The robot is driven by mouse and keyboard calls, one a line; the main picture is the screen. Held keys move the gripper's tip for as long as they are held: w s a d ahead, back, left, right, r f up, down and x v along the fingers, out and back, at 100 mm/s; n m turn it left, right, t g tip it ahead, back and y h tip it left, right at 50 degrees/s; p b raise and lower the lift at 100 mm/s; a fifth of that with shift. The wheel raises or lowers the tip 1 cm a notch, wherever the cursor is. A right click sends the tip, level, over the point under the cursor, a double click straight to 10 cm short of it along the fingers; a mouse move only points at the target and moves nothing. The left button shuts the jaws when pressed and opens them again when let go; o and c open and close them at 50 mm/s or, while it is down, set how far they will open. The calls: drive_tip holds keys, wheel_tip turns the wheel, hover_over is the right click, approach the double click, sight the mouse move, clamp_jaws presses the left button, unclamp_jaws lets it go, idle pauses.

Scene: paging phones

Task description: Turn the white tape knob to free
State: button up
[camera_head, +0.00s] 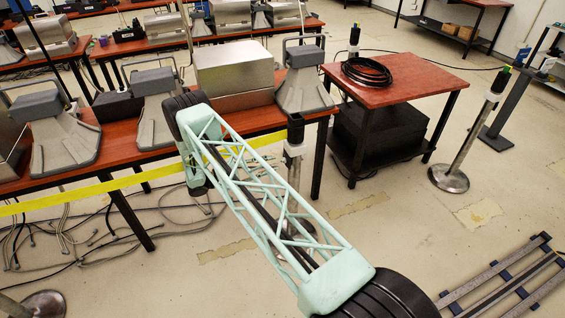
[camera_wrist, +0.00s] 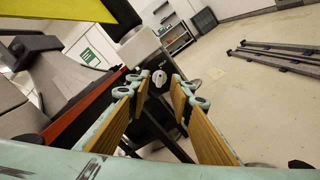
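The white knob (camera_wrist: 159,77) shows small in the wrist view, between and a little beyond my fingertips, in front of dark parts. My gripper (camera_wrist: 161,92) is open, with one ribbed tan pad on each side of the knob in the picture. I see no contact, and the remaining distance is hard to tell. In the head view a black-topped tape post (camera_head: 295,132) stands behind my arm, with the yellow tape (camera_head: 85,194) running left from it.
A red-topped table (camera_head: 178,151) with grey phone units (camera_head: 303,80) and a metal box (camera_head: 235,75) stands behind my arm. A smaller table (camera_head: 425,83) holds a black cable coil (camera_head: 367,72). Cables lie on the floor at left. Floor rails (camera_head: 505,285) lie at lower right.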

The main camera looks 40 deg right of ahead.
sight(283, 161)
drive_tip(key=shift+x, duration=2.95)
drive_tip(key=shift+c, duration=0.7)
drive_tip(key=c, duration=0.3)
drive_tip(key=shift+c, duration=0.2)
